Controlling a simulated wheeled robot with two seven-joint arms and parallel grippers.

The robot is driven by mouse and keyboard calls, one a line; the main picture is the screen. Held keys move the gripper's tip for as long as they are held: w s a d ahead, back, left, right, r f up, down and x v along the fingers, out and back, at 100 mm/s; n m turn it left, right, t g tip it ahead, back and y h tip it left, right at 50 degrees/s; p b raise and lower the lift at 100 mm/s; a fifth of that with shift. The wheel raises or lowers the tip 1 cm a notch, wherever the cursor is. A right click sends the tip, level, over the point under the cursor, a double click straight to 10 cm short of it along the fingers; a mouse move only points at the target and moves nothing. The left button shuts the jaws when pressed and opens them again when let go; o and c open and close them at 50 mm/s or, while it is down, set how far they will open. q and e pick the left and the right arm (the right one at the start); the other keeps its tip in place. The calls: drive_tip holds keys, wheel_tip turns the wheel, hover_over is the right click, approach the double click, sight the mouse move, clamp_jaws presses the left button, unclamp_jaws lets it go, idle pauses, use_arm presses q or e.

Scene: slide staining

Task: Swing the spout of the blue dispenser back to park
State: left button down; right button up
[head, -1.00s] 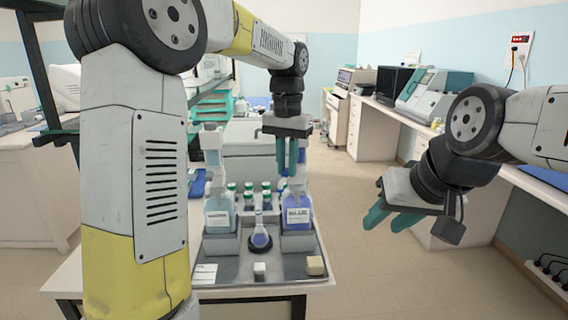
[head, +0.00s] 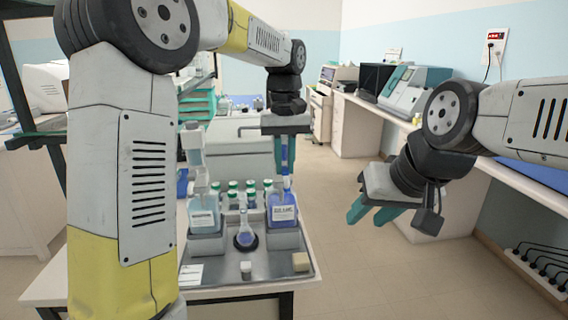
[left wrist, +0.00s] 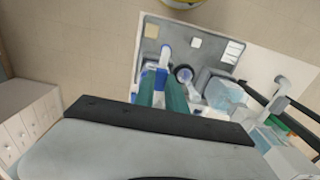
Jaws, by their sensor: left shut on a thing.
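The blue dispenser (head: 282,208), a labelled bottle of blue liquid, stands in a grey holder on the tray at its right side. My left gripper (head: 285,164) is above it, fingers pointing down, shut on the dispenser's upper part. In the left wrist view, a blue and white part of the blue dispenser (left wrist: 162,78) shows between the two teal fingers (left wrist: 162,98). My right gripper (head: 372,210) is open and empty, off to the right, away from the tray.
A paler dispenser (head: 203,213) stands at the tray's left. A small white-topped item (head: 246,269) and a beige block (head: 301,262) lie near the tray's front (head: 272,276).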

sight(284, 168)
use_arm(q)
drive_tip(key=c, duration=1.4)
unclamp_jaws()
drive_tip(key=shift+o, duration=0.2)
drive_tip(key=shift+r, duration=0.1)
wheel_tip(284, 168, up, 8)
drive_tip(key=shift+f, duration=0.25)
drive_tip(key=shift+r, duration=0.1)
